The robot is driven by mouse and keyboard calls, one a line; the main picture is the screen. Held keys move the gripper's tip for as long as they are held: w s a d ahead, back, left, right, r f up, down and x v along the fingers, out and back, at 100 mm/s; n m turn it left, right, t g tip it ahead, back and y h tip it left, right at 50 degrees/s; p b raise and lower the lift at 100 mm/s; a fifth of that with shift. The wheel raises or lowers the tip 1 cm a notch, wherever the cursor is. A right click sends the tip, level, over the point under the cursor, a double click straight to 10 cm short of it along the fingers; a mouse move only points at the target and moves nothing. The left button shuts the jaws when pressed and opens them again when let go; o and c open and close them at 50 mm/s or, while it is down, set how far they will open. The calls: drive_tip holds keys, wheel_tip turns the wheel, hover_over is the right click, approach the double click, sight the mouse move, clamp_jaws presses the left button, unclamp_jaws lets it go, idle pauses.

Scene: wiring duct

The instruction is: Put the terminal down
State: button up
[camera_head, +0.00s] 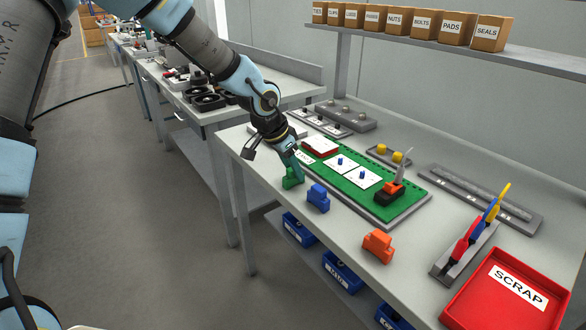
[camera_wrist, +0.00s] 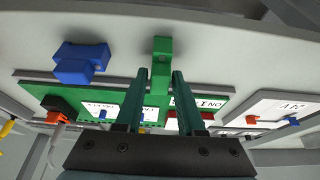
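The green terminal (camera_head: 292,178) is at the front edge of the table, left of the blue terminal, and appears to rest on the tabletop. In the wrist view the green terminal (camera_wrist: 162,54) shows ahead of and between the fingertips. My gripper (camera_head: 294,164) is right at the green terminal, coming from above and behind it. In the wrist view my gripper (camera_wrist: 160,74) has its two fingers apart, with a gap visible beside the terminal.
A blue terminal (camera_head: 318,198) and an orange one (camera_head: 377,246) stand along the front edge. The green board (camera_head: 392,208) with white cards lies just behind. A red scrap tray (camera_head: 470,311) and a rack of screwdrivers (camera_head: 448,268) are at the right.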

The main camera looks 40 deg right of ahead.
drive_tip(key=shift+o, duration=1.3)
drive_tip(key=shift+r, duration=0.15)
drive_tip(key=v, duration=1.2)
drive_tip(key=shift+w+a, duration=0.1)
